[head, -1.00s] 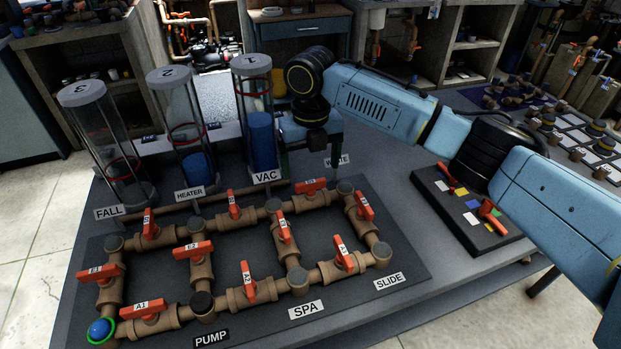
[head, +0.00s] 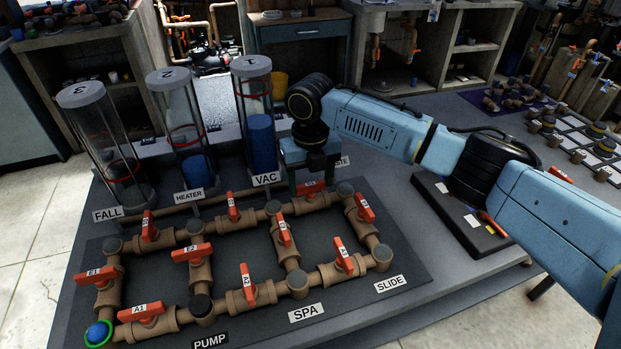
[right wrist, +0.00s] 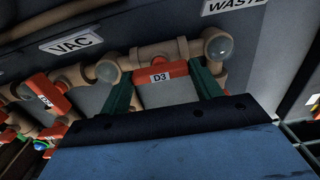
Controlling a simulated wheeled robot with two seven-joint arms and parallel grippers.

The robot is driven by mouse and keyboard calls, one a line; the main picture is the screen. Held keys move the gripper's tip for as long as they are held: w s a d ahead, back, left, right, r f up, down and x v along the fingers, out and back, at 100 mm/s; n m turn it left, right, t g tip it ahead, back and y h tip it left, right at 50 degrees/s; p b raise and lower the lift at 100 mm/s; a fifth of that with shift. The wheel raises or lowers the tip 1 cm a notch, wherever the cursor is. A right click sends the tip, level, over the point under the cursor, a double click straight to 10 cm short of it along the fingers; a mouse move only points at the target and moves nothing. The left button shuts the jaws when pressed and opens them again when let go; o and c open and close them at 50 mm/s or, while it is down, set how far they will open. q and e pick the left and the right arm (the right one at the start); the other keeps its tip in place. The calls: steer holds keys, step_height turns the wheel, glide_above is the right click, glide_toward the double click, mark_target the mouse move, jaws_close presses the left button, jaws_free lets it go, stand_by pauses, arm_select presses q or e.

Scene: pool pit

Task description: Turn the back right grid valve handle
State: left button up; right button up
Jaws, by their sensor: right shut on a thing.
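The back right valve handle is an orange lever labelled D3 (right wrist: 160,78), on the brown pipe run between the VAC and WASTE signs. In the head view the D3 handle (head: 311,189) shows below my right gripper (head: 314,178). My right gripper (right wrist: 164,88) has its two green fingers on either side of the lever, one near each end, and is shut on it. The lever lies roughly along the pipe. The gripper body hides part of the pipe behind it in the head view. My left gripper is not in view.
Other orange handles, such as A3 (head: 343,256), stand close by on the pipe grid. Clear cylinders, including cylinder 1 (head: 254,110) with blue liquid, stand just behind and left of the gripper. A dark board (head: 460,222) lies right, under my arm.

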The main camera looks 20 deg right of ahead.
steer(key=shift+r+m+p, duration=0.1)
steer(key=shift+m+p, duration=0.2)
steer(key=shift+p, duration=0.35)
steer(key=m+p, duration=0.7)
steer(key=p, duration=0.2)
steer(key=shift+r, duration=0.1)
steer(key=m+p, duration=0.4)
steer(key=m, duration=0.1)
steer(key=shift+m, duration=0.3)
arm_select(q)
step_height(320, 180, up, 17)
steer(key=p, duration=0.3)
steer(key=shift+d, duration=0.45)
arm_select(e)
steer(key=m, duration=0.4)
steer(key=shift+m, duration=0.3)
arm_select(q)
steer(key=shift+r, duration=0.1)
arm_select(e)
steer(key=o, duration=1)
steer(key=shift+f, duration=0.2)
steer(key=shift+r, duration=0.15)
